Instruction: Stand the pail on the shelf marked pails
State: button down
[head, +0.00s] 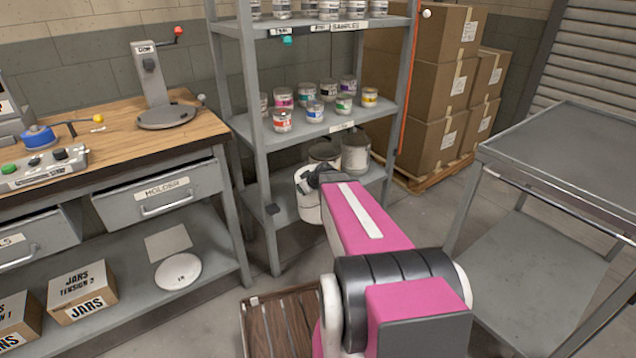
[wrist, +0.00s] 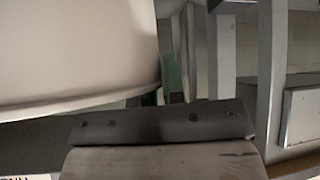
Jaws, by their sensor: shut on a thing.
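A white pail (head: 308,208) hangs at the end of my pink arm, in front of the lowest visible shelf (head: 285,206) of the grey rack. My gripper (head: 316,178) is shut at the pail's top; the arm partly hides the grip. In the wrist view the pail's pale wall and lower rim (wrist: 75,55) fill the upper left, beside the dark bar of my gripper (wrist: 160,122). Two larger pails (head: 355,153) stand at the back of that shelf. Its own label is not visible, and I cannot tell whether the held pail touches the shelf.
The shelf above holds several small paint tins (head: 315,111); its front label is too small to read. A rack post (head: 262,140) stands left of the held pail.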

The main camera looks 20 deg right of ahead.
jog(key=w+a+f+n, duration=0.1)
jog(key=w+a, duration=0.3)
jog(key=w, duration=0.3)
jog(key=w+a+f+y, duration=0.1)
jog(key=w+a, duration=0.3)
jog(key=w, duration=0.4)
jog(key=shift+w+a+f+n+g, duration=0.3)
jog(key=shift+a+f+n+g, duration=0.1)
jog(key=shift+f, duration=0.35)
jog(key=c, duration=1.2)
grip_release()
